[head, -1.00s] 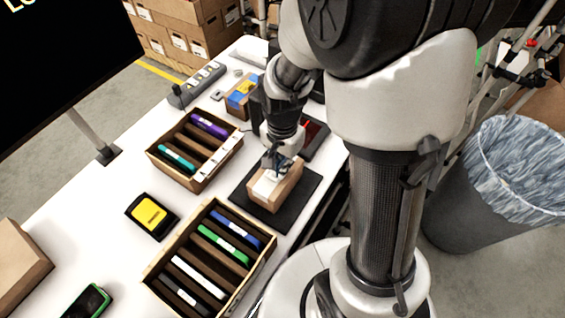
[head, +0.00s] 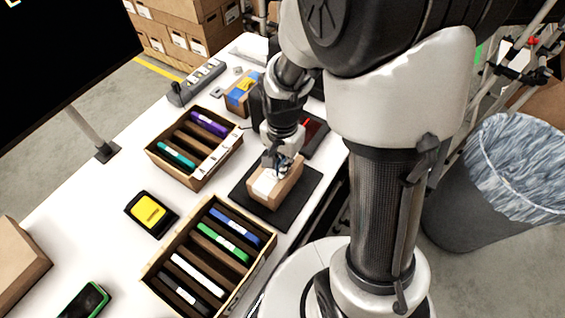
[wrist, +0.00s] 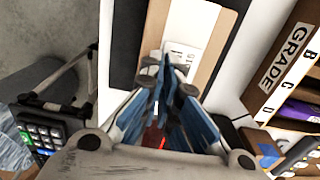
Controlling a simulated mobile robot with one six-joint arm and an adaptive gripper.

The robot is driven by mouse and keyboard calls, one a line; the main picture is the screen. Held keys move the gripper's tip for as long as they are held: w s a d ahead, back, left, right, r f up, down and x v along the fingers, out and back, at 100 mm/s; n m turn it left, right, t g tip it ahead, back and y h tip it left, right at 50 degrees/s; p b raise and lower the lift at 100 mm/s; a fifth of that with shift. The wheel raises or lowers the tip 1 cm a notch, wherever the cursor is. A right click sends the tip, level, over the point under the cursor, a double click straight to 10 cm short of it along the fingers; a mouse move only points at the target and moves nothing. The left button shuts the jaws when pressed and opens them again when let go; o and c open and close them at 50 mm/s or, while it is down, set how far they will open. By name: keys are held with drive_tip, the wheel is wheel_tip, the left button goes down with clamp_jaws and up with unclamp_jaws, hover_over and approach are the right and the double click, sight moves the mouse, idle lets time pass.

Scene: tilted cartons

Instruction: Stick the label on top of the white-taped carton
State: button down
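The white-taped carton (head: 287,190) is a small brown box lying on a dark mat (head: 247,198), with a white strip and patch on its top. In the wrist view the carton (wrist: 204,55) shows a white printed label (wrist: 180,56) on or just over its top, partly hidden by my fingertips. I cannot tell whether the label lies flat or touches the fingers. My gripper (head: 277,166) points down over the carton's far end. In the wrist view my gripper (wrist: 165,75) has its blue fingers converging close together; any small gap between the tips is unclear.
Open boxes of coloured bars stand left of the mat, one far (head: 176,174) and one near (head: 233,291). A blue-taped carton (head: 236,103) stands behind. A yellow-topped device (head: 150,212) lies left. A lined bin (head: 470,220) stands right, off the table.

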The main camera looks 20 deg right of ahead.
drive_tip(key=c, duration=2.3)
unclamp_jaws()
drive_tip(key=shift+f, duration=0.1)
drive_tip(key=o, duration=0.6)
drive_tip(key=shift+w+r, duration=0.1)
drive_tip(key=shift+r, duration=0.4)
wheel_tip(320, 180, up, 17)
drive_tip(key=p, duration=0.5)
